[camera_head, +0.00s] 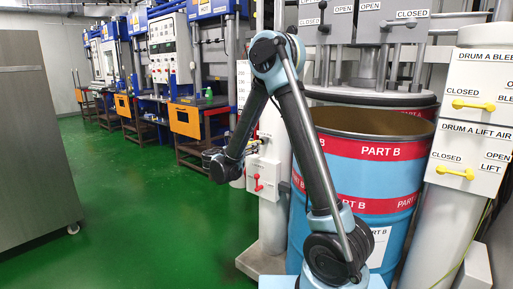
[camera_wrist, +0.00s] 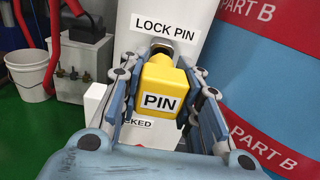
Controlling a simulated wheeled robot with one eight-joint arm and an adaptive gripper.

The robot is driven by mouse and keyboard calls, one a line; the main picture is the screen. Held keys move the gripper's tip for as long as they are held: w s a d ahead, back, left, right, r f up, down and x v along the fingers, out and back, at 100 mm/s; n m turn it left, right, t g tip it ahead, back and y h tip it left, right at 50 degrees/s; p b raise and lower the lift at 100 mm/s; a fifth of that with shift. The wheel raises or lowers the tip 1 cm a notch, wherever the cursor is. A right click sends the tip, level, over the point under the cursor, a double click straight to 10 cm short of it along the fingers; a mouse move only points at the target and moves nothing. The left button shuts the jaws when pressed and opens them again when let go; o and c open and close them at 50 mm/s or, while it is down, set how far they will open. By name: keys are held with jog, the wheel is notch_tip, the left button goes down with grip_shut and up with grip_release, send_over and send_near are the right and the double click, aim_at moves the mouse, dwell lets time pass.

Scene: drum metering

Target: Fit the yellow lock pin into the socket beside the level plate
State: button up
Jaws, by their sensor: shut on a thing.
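The yellow lock pin (camera_wrist: 158,88) is a block marked PIN, held between the two fingers of my gripper (camera_wrist: 160,95) in the wrist view. Beyond it, on a white post under a LOCK PIN label (camera_wrist: 163,27), the socket (camera_wrist: 161,47) shows as a dark round opening. The pin block lies just below and in front of it. I cannot tell whether the pin's shaft is inside. In the head view my gripper (camera_head: 222,163) is small beside the white post, left of the drum.
The blue drum (camera_head: 355,185) with red PART B bands stands right of the post. A red lever (camera_head: 258,183) sits on the post's white box. A white bucket (camera_wrist: 30,73) and a small valve unit (camera_wrist: 78,62) stand at left in the wrist view. Green floor (camera_head: 150,220) is open at left.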

jog(key=shift+s+a, duration=0.4)
jog(key=shift+s, duration=0.15)
dwell(0.4)
jog(key=v, duration=0.4)
dwell(0.6)
